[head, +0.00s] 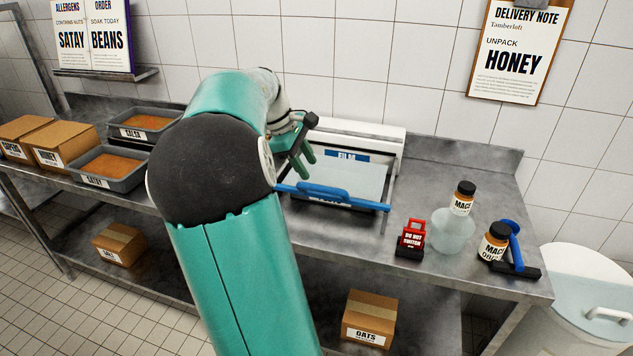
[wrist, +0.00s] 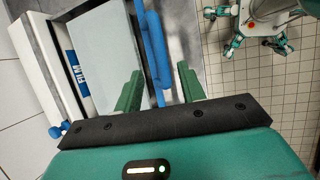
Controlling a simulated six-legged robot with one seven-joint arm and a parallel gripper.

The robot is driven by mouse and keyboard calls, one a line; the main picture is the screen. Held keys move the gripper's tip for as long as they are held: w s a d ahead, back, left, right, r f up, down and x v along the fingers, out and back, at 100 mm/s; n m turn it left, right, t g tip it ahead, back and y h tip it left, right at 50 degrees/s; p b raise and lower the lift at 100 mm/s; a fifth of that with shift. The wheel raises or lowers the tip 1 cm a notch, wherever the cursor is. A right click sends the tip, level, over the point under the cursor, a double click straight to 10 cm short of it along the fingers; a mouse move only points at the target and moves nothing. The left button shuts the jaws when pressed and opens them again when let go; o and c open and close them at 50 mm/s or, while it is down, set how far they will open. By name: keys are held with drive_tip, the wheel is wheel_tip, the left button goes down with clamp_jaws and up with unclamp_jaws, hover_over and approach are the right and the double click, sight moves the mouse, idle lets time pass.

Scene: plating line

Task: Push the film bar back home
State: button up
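The film bar (head: 330,196) is a blue bar with a raised handle, lying across the front of the white film dispenser (head: 370,134). A blue FILM label (head: 348,156) is at the back of the dispenser, and a pale sheet (head: 350,180) spans between label and bar. My gripper (head: 305,161) is over the left part of the dispenser, near the bar's left end. In the wrist view my gripper (wrist: 160,70) is open, and the film bar (wrist: 153,50) shows between its two green fingers. I cannot tell whether they touch it.
Trays (head: 108,168) and boxes stand left. My arm hides part of the steel bench (head: 370,231).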

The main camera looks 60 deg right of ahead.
sight(319, 186)
drive_tip(key=x, duration=0.6)
drive_tip(key=shift+s+f, duration=0.1)
drive_tip(key=shift+f, duration=0.25)
clamp_jaws()
